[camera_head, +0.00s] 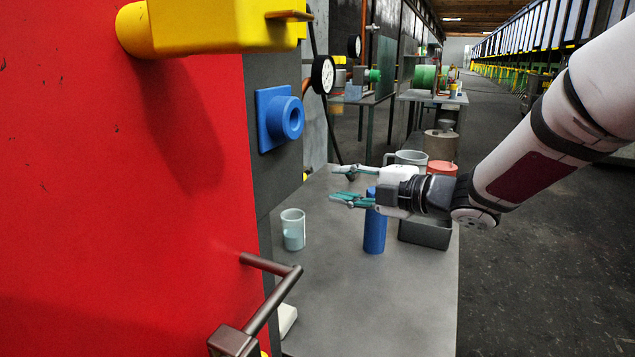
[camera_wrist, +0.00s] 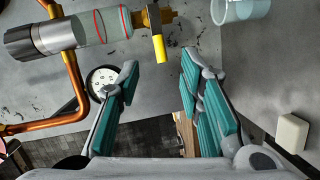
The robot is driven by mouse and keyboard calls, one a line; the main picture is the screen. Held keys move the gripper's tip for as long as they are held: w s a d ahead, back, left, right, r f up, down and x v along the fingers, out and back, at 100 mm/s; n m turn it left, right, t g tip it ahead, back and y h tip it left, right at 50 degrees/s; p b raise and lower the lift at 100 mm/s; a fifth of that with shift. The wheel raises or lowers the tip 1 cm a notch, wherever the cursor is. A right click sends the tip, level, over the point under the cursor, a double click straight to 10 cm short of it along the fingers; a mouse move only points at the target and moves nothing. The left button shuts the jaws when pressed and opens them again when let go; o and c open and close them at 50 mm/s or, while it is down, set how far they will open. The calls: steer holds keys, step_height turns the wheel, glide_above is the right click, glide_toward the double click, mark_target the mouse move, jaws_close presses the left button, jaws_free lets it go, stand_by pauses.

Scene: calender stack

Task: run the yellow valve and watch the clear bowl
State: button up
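In the wrist view a yellow valve lever (camera_wrist: 160,48) sits on a brass body (camera_wrist: 150,18), just beyond the gap between my fingertips. Joined to the brass body's left is a clear cylindrical bowl (camera_wrist: 104,25) with two red rings, lying sideways in this picture and ending in a silver and dark cap (camera_wrist: 38,40). The bowl looks pale green inside; I cannot tell a liquid level. My gripper (camera_wrist: 160,70) is open and empty, its teal-padded fingers apart from the lever. In the head view my gripper (camera_head: 342,184) hangs above the table, left of my wrist.
A copper pipe (camera_wrist: 75,85) and a gauge (camera_wrist: 101,80) are near my left finger. On the grey table (camera_head: 375,315) stand a clear cup (camera_head: 293,230), a blue bottle (camera_head: 374,232) and a grey bin (camera_head: 425,233). A red panel (camera_head: 120,200) with a brown handle (camera_head: 272,300) fills the left.

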steer(key=w+d+f+m+g+y+b, duration=0.1)
steer(key=d+f+m+y+b, duration=0.15)
steer(key=m, duration=1.35)
steer(key=d+f+m+g+y+b, duration=0.1)
steer(key=f+m+y+b, duration=0.15)
steer(key=m, duration=1.35)
steer(key=shift+y, duration=0.4)
steer(key=b+x, duration=0.3)
steer(key=x, duration=1.1)
steer(key=shift+a+r, duration=0.1)
steer(key=shift+r, duration=0.05)
jaws_close()
